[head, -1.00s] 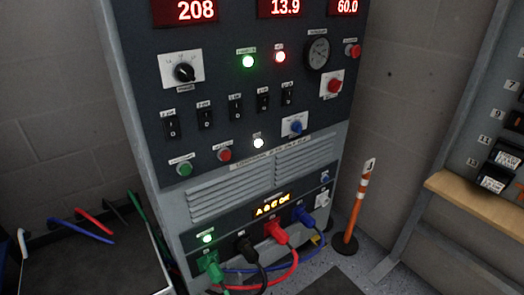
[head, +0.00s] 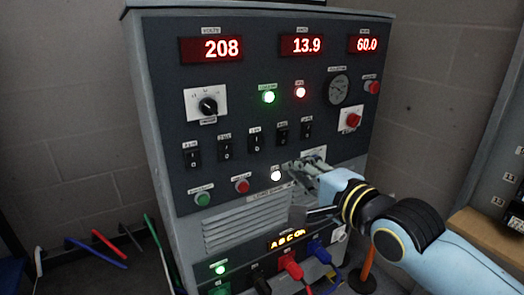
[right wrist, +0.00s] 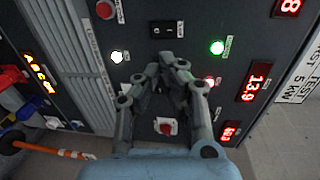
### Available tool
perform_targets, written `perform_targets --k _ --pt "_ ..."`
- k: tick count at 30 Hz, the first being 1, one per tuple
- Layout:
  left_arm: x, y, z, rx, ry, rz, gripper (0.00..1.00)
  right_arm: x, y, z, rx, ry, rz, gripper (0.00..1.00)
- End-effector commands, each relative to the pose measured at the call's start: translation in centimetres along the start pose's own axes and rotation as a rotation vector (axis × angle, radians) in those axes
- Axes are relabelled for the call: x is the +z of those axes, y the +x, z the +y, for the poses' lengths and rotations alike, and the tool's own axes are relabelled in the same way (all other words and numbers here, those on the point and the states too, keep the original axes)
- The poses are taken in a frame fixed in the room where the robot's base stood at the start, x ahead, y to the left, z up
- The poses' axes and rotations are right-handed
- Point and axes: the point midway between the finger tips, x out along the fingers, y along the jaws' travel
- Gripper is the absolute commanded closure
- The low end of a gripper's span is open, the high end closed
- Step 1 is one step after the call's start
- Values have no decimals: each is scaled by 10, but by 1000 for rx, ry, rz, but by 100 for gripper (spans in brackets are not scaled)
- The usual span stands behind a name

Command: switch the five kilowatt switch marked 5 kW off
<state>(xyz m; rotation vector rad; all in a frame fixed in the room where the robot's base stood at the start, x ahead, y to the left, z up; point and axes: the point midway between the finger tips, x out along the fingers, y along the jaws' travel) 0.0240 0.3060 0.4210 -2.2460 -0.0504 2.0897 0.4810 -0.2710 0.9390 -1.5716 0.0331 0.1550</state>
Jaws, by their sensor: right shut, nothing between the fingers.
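A row of black rocker switches, including one at the far left (head: 193,157), one in the middle (head: 255,141) and one at the right end (head: 306,130), sits across the dark panel (head: 330,58). Their small labels are too blurred to tell surely which is marked 5 kW. My left gripper is out of view.
Red displays (head: 210,49) read 208, 13.9 and 60.0. A lit white lamp (head: 276,176), green button (head: 203,198) and red button (head: 242,186) lie close below the switches. Coloured plugs (head: 290,263) fill the bottom.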

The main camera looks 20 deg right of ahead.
Motion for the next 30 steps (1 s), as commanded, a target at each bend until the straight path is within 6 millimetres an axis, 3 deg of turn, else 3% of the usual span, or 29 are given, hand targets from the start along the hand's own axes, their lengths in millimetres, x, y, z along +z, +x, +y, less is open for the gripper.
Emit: perform_targets --k 8,21,30 --pt "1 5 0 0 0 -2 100 0 14 2 0 0 2 100" --pt "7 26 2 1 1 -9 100 0 103 2 0 1 0 100" --pt "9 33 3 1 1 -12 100 0 137 2 2 0 2 100"
